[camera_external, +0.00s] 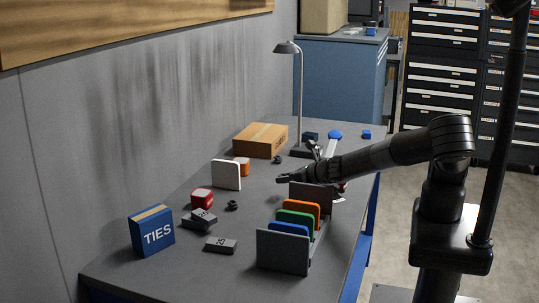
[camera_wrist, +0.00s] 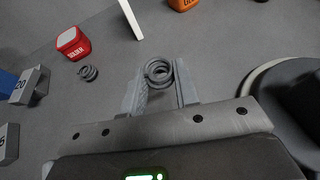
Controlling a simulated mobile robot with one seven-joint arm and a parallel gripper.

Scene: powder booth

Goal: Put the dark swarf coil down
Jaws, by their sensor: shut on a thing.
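A dark grey coil (camera_wrist: 159,73) sits between the two fingertips of my gripper (camera_wrist: 160,88) in the wrist view. The fingers are shut on it. In the external view my gripper (camera_external: 284,179) reaches out low over the grey bench, left of the upright dividers; the held coil is too small to make out there. I cannot tell whether the coil touches the bench. A second dark coil (camera_wrist: 88,73) lies on the bench beside the red solder box (camera_wrist: 73,43); it also shows in the external view (camera_external: 232,205).
A rack with coloured dividers (camera_external: 297,218) stands near my arm. A white panel (camera_external: 226,174), an orange box (camera_external: 241,166), grey number blocks (camera_external: 220,245), a blue TIES box (camera_external: 152,230), a cardboard box (camera_external: 260,140) and a lamp (camera_external: 299,90) stand around. Bare bench lies left of my gripper.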

